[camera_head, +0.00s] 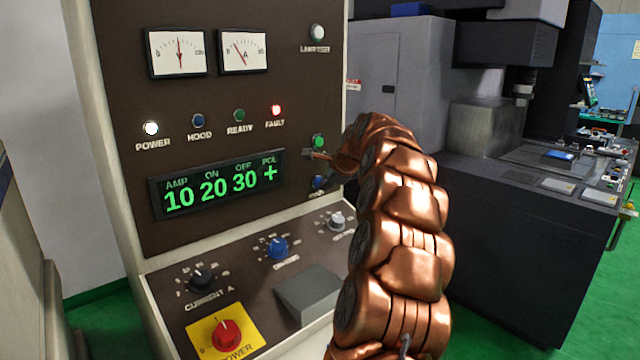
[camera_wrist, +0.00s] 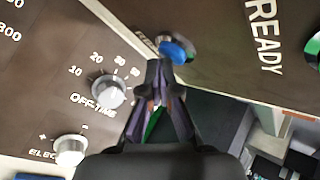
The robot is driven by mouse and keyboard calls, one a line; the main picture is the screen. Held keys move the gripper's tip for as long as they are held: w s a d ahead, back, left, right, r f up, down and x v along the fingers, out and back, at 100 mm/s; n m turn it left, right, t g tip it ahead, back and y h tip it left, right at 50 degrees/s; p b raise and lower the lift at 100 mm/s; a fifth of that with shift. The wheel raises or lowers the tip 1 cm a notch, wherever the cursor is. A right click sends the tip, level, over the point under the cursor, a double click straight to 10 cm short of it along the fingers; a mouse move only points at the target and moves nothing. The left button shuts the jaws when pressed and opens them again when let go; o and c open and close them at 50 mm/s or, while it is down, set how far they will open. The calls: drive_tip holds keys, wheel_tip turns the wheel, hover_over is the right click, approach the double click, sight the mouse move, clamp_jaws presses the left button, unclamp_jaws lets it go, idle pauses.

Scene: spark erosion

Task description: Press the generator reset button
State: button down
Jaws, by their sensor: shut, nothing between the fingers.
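The generator's brown panel (camera_head: 120,100) carries a green button (camera_head: 318,142) at its right edge and a blue button (camera_head: 319,182) below it. I cannot read a reset label on either. My gripper (camera_head: 312,155) is at the end of the copper-coloured arm, just below the green button and above the blue one. In the wrist view, my gripper (camera_wrist: 160,66) has its fingertips together, with their tips overlapping the lower edge of the blue button (camera_wrist: 177,50). I cannot tell whether they touch it. The label beside that button is partly hidden.
The red FAULT lamp (camera_head: 276,110) and white POWER lamp (camera_head: 151,128) are lit. Below are a blue knob (camera_head: 276,247), a white knob (camera_head: 336,220) and a red power knob (camera_head: 226,334) on a yellow plate. A grey machine (camera_head: 405,75) stands to the right.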

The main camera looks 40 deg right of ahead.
drive_tip(key=shift+w, duration=0.15)
idle(0.4)
drive_tip(key=shift+s+r, duration=0.1)
drive_tip(key=shift+s, duration=0.5)
drive_tip(key=shift+s+a+b, duration=0.1)
drive_tip(key=shift+s+b, duration=0.45)
drive_tip(key=shift+s, duration=0.85)
drive_tip(key=s+b, duration=0.1)
drive_tip(key=s, duration=0.2)
drive_tip(key=shift+s, duration=0.1)
